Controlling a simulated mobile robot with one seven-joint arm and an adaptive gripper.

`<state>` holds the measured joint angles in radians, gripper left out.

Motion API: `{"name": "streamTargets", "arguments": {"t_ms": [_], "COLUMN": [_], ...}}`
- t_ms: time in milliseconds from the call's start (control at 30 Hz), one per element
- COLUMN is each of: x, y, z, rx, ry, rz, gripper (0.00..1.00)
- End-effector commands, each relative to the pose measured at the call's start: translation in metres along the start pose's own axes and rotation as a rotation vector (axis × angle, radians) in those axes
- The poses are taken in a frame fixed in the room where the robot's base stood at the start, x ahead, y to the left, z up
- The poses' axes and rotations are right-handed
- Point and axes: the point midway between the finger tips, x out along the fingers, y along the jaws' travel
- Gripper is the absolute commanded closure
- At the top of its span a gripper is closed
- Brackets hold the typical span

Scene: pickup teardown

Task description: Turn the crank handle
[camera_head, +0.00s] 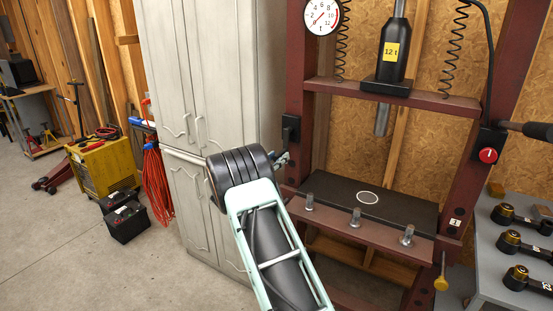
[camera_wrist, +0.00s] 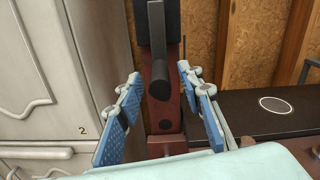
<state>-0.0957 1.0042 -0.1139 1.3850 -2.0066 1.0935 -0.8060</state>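The crank handle (camera_wrist: 157,48) is a dark arm with a round grip, mounted on the dark red left post of a shop press. In the head view its black mount (camera_head: 291,127) shows on that post, just above my gripper (camera_head: 281,160); my arm's thick black wrist hides part of this area. In the wrist view my gripper (camera_wrist: 158,76) is open, its blue-padded fingers spread to either side of the grip. The grip appears between the fingertips with a gap on each side. I cannot tell how far beyond the fingertips it is.
A pale cabinet (camera_head: 213,75) stands close on the left of the press. The black press bed (camera_head: 330,188) with upright bolts is on the right. A grey bench (camera_head: 484,262) with tools stands at far right.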

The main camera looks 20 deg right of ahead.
Motion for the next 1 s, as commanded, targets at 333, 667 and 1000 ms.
{"name": "streamTargets", "arguments": {"t_ms": [333,667,1000], "x": [-0.0004,-0.0005,-0.0010], "y": [0.0001,0.0000,0.0031], "z": [0.0000,0.0001,-0.0012], "rx": [0.000,0.000,0.031], "ry": [0.000,0.000,0.000], "rz": [0.000,0.000,0.000], "gripper": [0.83,1.00,1.00]}}
